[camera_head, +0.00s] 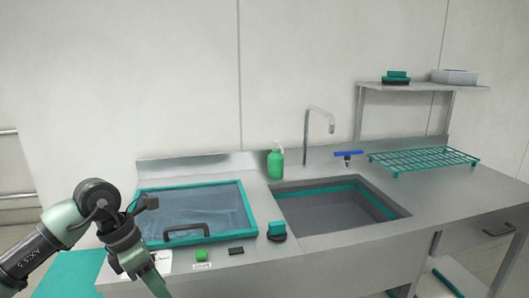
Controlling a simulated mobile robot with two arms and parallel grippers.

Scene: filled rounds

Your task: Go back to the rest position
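My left arm comes in from the lower left, and its wrist bends down in front of the counter. My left gripper (156,284) points down at the bottom of the view, its green fingers near the counter's front edge. I cannot tell whether its fingers are apart, and I see nothing held in them. My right arm and gripper are not in view.
A teal-framed lid with a dark handle (186,231) is on the steel counter. Right of it are a sink (335,209), tap (320,112), green bottle (275,163), teal-topped sponge or brush (277,230) and teal rack (424,158). A shelf (425,86) stands behind.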

